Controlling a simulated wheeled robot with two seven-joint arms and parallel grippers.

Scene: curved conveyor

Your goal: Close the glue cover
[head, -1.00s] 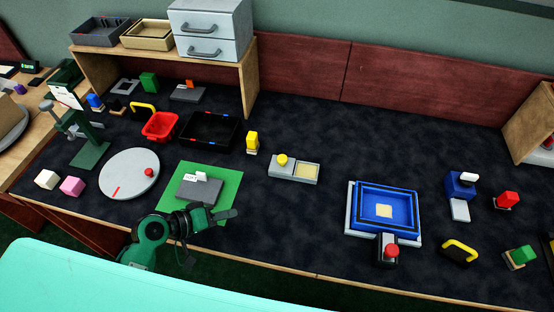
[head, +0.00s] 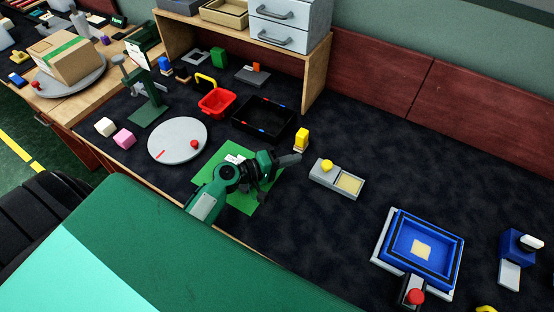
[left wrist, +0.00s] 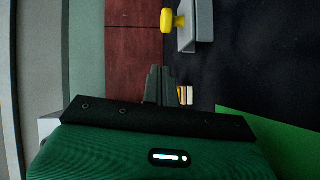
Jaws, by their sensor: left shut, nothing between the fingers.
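A low grey box (head: 322,178) stands in the middle of the table. A yellow knob (head: 327,165) sits at its left end, and a pale yellow area (head: 349,184) shows at its right end. I take this for the glue box with its cover. In the left wrist view the yellow knob (left wrist: 168,20) and part of the grey box (left wrist: 203,22) show at the top. My left gripper (head: 296,158) is shut and empty, left of the box and apart from it. Its fingertips (left wrist: 160,70) point towards the knob in the wrist view. My right gripper is not in view.
A yellow block (head: 302,139) stands close behind my left gripper. The green mat (head: 243,203) lies under my left arm. A black tray (head: 265,115) and a red bin (head: 216,103) are behind. A blue tray (head: 455,265) stands right; bare table lies between.

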